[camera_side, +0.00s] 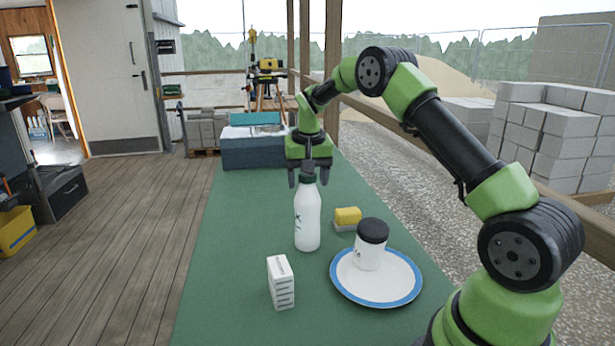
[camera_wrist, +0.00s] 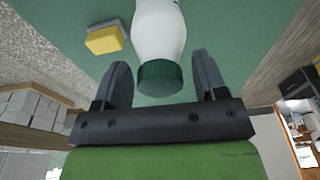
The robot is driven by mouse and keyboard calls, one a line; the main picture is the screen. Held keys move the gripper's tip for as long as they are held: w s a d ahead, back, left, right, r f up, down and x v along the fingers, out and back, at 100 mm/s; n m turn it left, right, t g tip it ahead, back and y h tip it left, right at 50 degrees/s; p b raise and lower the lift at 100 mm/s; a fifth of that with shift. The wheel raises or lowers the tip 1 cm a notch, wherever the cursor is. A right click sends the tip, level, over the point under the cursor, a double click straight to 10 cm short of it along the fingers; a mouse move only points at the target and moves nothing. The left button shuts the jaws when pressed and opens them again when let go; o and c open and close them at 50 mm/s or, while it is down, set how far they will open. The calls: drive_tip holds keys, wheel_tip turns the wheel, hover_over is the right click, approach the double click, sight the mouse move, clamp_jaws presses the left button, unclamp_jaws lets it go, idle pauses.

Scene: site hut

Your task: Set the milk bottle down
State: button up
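The milk bottle (camera_side: 307,220) is white with a dark green cap and stands upright on the green table. It appears to touch the tabletop. My gripper (camera_side: 308,180) is right above it, with its fingers on either side of the cap. In the wrist view, the bottle (camera_wrist: 160,35) points its green cap toward my gripper (camera_wrist: 160,82). The two fingers are spread wide, with a visible gap between each finger and the cap. My gripper is open and holds nothing.
A blue-rimmed plate (camera_side: 345,286) holds a white jar with a black lid (camera_side: 370,245). A small white box (camera_side: 281,282) stands in front. A blue-grey box (camera_side: 240,153) sits at the far end. The table's left side is clear.

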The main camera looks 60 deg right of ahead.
drive_tip(key=s+a+r+n+t, duration=0.15)
drive_tip(key=a+r, duration=0.25)
drive_tip(key=r, duration=0.5)
drive_tip(key=s+a+r, duration=0.3)
drive_tip(key=r, duration=0.5)
drive_tip(key=s+a+f+n+t+y, duration=0.1)
drive_tip(key=s+a+t, duration=0.1)
drive_tip(key=s+a, duration=0.5)
drive_tip(key=s+a+n+t+y, duration=0.2)
drive_tip(key=s+a, duration=0.4)
drive_tip(key=s, duration=0.7)
drive_tip(key=shift+s+a+f, duration=0.2)
drive_tip(key=shift+a+f, duration=0.15)
drive_tip(key=shift+a, duration=0.05)
